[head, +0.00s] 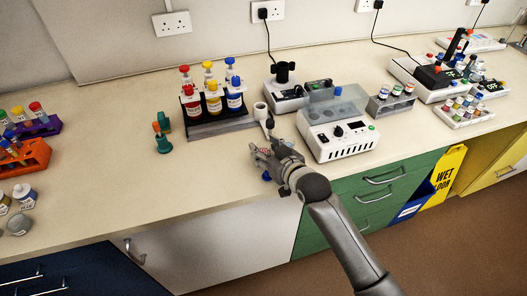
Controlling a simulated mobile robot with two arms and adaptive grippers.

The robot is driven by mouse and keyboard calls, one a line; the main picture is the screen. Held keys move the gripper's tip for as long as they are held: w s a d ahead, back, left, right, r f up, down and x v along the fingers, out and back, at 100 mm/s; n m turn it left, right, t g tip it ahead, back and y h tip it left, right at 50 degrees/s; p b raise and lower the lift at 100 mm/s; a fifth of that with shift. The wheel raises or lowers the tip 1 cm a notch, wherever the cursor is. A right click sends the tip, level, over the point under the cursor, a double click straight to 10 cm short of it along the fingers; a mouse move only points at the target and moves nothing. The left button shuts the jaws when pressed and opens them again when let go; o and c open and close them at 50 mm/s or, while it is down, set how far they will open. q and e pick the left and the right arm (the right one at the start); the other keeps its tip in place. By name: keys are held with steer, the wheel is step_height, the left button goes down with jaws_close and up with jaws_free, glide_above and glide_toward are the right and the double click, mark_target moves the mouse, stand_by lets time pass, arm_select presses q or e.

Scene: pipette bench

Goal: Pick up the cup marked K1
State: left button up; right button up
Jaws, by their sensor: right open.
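A small white cup-like thing (260,109) stands on the bench between the bottle rack and the white machine, just beyond my right gripper. Its marking is too small to read, so I cannot tell whether it is the cup marked K1. My right gripper (264,146) is open over the front part of the bench, and its arm comes in from the lower right. A small blue thing (266,176) shows just below the gripper, mostly hidden by it. My left gripper is not in view.
A white machine (338,128) stands close on the right. Orange and purple racks (26,158) are at far left. The bench between is clear.

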steer(key=shift+x, duration=0.85)
steer(key=c, duration=0.7)
steer(key=shift+o, duration=0.2)
